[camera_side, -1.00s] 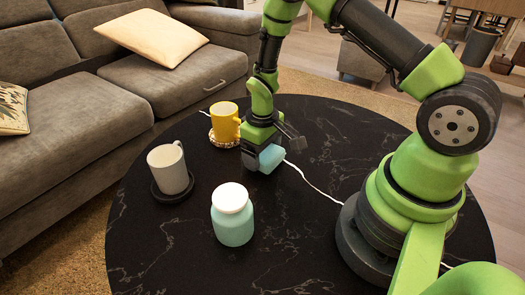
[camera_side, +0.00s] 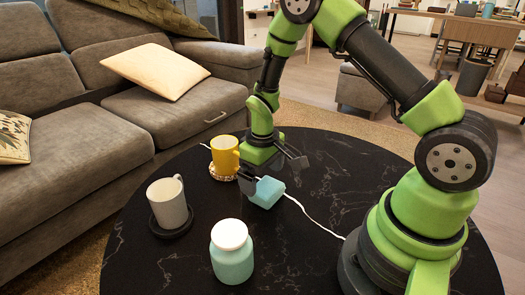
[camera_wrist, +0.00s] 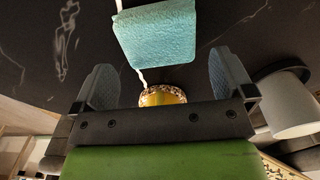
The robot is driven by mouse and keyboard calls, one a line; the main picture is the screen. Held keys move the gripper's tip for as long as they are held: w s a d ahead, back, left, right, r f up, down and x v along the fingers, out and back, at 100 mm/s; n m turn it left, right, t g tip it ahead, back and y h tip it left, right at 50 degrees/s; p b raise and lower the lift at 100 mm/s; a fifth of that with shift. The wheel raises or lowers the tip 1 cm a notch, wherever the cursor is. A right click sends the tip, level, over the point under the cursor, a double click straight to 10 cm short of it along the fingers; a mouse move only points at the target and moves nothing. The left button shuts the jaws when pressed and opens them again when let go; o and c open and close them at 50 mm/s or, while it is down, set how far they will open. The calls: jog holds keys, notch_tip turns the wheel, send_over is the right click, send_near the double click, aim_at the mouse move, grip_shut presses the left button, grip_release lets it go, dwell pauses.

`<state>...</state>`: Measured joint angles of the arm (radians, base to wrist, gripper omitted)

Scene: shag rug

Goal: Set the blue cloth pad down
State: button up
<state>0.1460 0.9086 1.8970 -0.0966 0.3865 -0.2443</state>
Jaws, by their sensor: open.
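The blue cloth pad (camera_side: 267,192) lies on the black marbled round table, to the right of the yellow mug. It also shows at the top of the wrist view (camera_wrist: 155,35). My gripper (camera_side: 273,174) is open just above and behind the pad in the side view. In the wrist view my gripper (camera_wrist: 164,80) has its two fingers spread wide, with nothing between them, and the pad lies beyond the fingertips, apart from them. The pad's underside is hidden.
The yellow mug (camera_side: 224,154) stands on a patterned coaster close to my gripper. A grey-white mug (camera_side: 169,204) sits on a dark coaster, and a mint jar with a white lid (camera_side: 231,250) stands in front. A white cable (camera_side: 313,214) crosses the table (camera_side: 300,262) beside the pad.

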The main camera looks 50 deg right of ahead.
notch_tip(320, 180, up, 10)
notch_tip(320, 180, up, 9)
jog(key=m+t, duration=0.2)
jog(key=t, duration=0.1)
send_over(262, 185)
jog(key=s+a, duration=0.2)
jog(key=s, duration=0.1)
jog(key=s+a+r+m+t+y, duration=0.1)
jog(key=s+a+r+t, duration=0.1)
jog(key=s+r, duration=0.2)
jog(key=s+a+r+m+t+y, duration=0.1)
jog(key=s+a+r+t, duration=0.1)
jog(key=s, duration=0.7)
jog(key=shift+a+r, duration=0.5)
jog(key=shift+r, duration=0.55)
